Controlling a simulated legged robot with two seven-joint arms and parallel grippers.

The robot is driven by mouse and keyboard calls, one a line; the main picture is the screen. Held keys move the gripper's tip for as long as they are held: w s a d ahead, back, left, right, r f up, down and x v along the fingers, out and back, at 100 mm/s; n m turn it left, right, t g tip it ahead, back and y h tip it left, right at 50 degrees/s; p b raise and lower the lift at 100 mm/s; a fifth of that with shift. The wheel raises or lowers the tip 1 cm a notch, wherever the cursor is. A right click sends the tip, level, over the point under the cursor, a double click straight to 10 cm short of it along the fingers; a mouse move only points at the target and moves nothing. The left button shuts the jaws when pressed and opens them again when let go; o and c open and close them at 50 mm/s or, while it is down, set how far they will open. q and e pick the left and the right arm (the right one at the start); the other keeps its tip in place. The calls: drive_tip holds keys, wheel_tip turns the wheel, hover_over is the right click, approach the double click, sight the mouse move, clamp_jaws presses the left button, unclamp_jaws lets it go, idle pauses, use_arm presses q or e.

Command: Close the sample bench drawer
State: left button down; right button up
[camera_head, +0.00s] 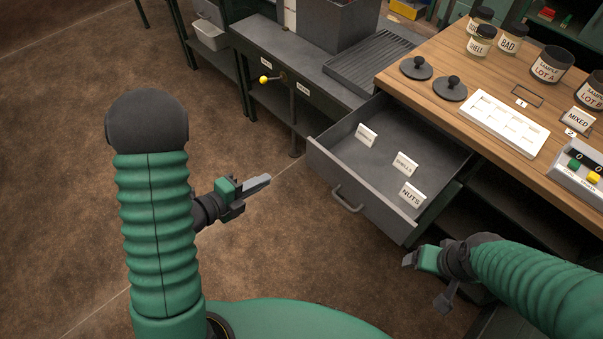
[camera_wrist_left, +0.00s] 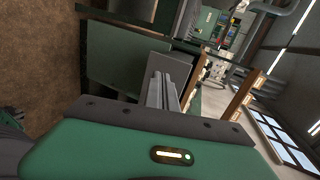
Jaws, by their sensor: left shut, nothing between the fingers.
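The sample bench drawer (camera_head: 361,179) is grey and stands pulled out from under the wooden bench top, in the head view. Its front panel carries a bar handle (camera_head: 347,201). Three white cards stand in it, one reading NUTS (camera_head: 411,195). My left gripper (camera_head: 268,179) is shut and empty, to the left of the drawer front and apart from the handle. Its closed fingers also show in the left wrist view (camera_wrist_left: 164,92). My right gripper (camera_head: 409,260) is below the drawer's near right corner; its finger gap is not clear.
The wooden bench top (camera_head: 448,65) holds jars, two black knobbed lids, a white tray (camera_head: 504,124) and a button box (camera_head: 583,167). A dark metal bench (camera_head: 305,77) with a yellow-knobbed lever stands left of the drawer. The brown floor before the drawer is clear.

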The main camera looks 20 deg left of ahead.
use_arm(q)
drive_tip(key=b, duration=1.1)
approach(310, 156)
drive_tip(key=shift+m+h, duration=0.3)
drive_tip(key=x, duration=0.4)
drive_tip(key=f+x, duration=0.1)
drive_tip(key=x, duration=0.1)
drive_tip(key=shift+a, duration=0.25)
drive_tip(key=shift+w+d+r, duration=0.1)
drive_tip(key=shift+w+d, duration=0.1)
drive_tip(key=shift+w, duration=0.1)
